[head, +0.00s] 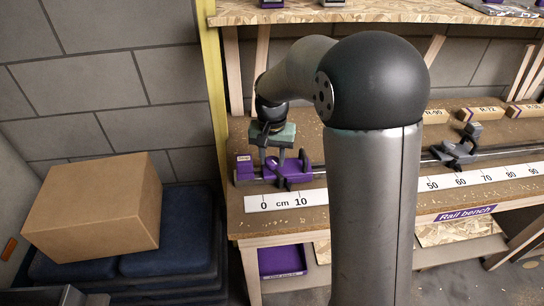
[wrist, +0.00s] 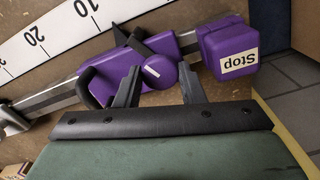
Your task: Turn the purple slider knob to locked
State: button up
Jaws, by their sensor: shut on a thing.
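The purple slider (head: 296,170) sits on the rail near the zero end of the scale. Its round purple knob (wrist: 161,76), with a short white mark on top, shows in the wrist view. My gripper (head: 274,165) reaches down to the slider from above. In the wrist view its two dark fingers (wrist: 158,72) stand on either side of the knob, shut on it. The purple end block (wrist: 228,50) marked "Stop" is just to the right of the slider. It also shows in the head view (head: 243,168). I cannot read any locked marking.
A white centimetre scale (head: 285,199) runs along the bench front. A dark grey slider (head: 458,147) stands farther right on the rail. Labelled blocks (head: 480,113) lie at the back right. A cardboard box (head: 95,205) sits left of the bench. My arm hides the bench's middle.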

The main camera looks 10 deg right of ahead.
aim_at(272, 160)
jog(key=shift+n, duration=1.1)
jog(key=o, duration=1)
jog(key=shift+r, duration=0.1)
notch_tip(272, 160, up, 17)
jog(key=shift+r, duration=0.15)
jog(key=s+d+f, duration=0.1)
jog(key=s+f, duration=0.4)
jog(key=s, duration=0.3)
jog(key=s+d+f+n, duration=0.1)
jog(key=s+f, duration=0.4)
jog(key=s, duration=0.4)
jog(key=s+d+f+n, duration=0.1)
jog(key=s+f, duration=0.4)
jog(key=s, duration=0.4)
jog(key=shift+d, duration=0.4)
